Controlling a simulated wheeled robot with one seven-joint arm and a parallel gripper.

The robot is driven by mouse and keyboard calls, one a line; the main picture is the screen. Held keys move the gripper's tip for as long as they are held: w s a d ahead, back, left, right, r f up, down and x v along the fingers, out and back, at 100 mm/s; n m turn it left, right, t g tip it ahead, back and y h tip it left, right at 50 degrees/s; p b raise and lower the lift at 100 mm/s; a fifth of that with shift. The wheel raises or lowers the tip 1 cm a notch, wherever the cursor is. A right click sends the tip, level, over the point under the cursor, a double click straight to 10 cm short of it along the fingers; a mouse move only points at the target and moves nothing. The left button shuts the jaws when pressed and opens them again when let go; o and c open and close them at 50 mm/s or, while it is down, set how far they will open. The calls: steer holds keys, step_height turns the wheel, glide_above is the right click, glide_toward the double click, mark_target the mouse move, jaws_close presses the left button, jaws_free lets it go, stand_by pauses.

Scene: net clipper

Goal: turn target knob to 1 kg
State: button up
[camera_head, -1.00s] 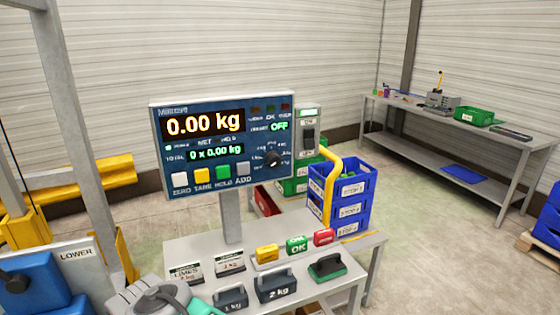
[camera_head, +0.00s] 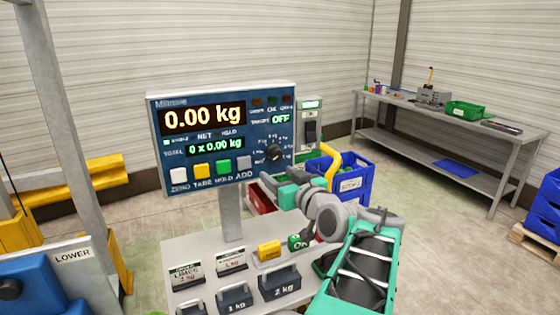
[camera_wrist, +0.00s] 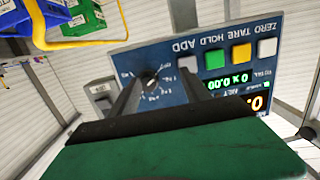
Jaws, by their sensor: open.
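The target knob (camera_head: 274,153) is a small black dial at the lower right of the blue scale panel (camera_head: 160,150). The green target readout (camera_head: 280,119) above it says OFF. In the wrist view the panel is upside down, and the knob (camera_wrist: 150,79) shows between my two dark fingers. My gripper (camera_wrist: 152,85) is open and points at the knob, apart from it as far as I can tell. In the head view my teal and grey arm rises in front of the table, with the gripper (camera_head: 272,181) just below the knob.
The grey table (camera_head: 190,245) holds weights, including a 2 kg block (camera_head: 280,287), plus a yellow block (camera_head: 269,250) and a green OK block (camera_head: 296,242). A switch box (camera_head: 310,125) is right of the panel. Blue crates (camera_head: 350,183) stand behind my arm.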

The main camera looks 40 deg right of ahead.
mark_target(278, 155)
steer(key=shift+t+h, duration=0.4)
steer(key=shift+t, duration=0.1)
steer(key=w+d, duration=0.1)
steer(key=w, duration=0.1)
steer(key=w+d+r+p, duration=0.1)
steer(key=d, duration=0.1)
steer(key=w+d+r+p, duration=0.1)
steer(key=w, duration=0.1)
steer(key=shift+w+d, duration=0.35)
steer(key=shift+c, duration=0.5)
steer(key=shift+s+r, duration=0.1)
jaws_close()
